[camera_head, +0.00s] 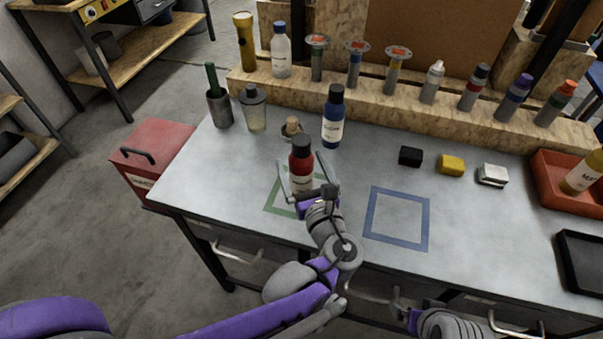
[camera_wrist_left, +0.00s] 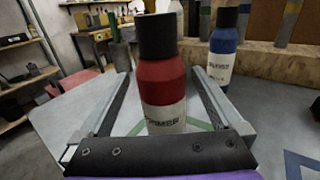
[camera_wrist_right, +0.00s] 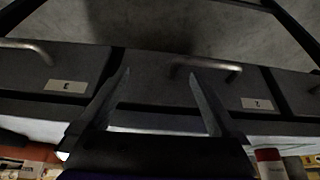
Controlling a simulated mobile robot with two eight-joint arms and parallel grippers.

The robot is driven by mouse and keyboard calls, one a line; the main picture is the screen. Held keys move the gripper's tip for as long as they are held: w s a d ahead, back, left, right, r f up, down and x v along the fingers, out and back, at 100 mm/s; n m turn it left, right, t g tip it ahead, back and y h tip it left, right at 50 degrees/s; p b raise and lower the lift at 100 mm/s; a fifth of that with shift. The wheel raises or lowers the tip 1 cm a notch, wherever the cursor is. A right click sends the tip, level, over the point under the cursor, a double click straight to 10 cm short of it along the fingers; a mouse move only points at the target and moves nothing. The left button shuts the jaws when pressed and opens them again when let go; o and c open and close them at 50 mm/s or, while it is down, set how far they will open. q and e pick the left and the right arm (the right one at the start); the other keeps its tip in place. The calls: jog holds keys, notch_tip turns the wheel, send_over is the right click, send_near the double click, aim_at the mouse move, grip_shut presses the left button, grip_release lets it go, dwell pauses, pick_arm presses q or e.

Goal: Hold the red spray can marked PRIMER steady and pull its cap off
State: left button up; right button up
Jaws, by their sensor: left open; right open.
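The red spray can (camera_head: 300,170) stands upright in the green square outline on the table, its dark cap (camera_head: 301,146) on top. In the left wrist view the can (camera_wrist_left: 163,84) shows its PRIMER label and its black cap (camera_wrist_left: 158,37). My left gripper (camera_head: 308,178) is open, with one finger on each side of the can's body and gaps visible in the left wrist view. My right gripper (camera_wrist_right: 160,82) is open and empty, low in front of the table's drawers.
A blue bottle (camera_head: 333,117) stands just behind the can to the right. The blue square outline (camera_head: 397,218) is empty. Black (camera_head: 410,156), yellow (camera_head: 451,165) and white (camera_head: 492,174) blocks lie to the right.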

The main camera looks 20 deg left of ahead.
aim_at(297, 153)
pick_arm(q)
jog(key=x, duration=0.4)
jog(key=shift+d+f, duration=0.1)
jog(key=shift+f, duration=0.05)
grip_shut()
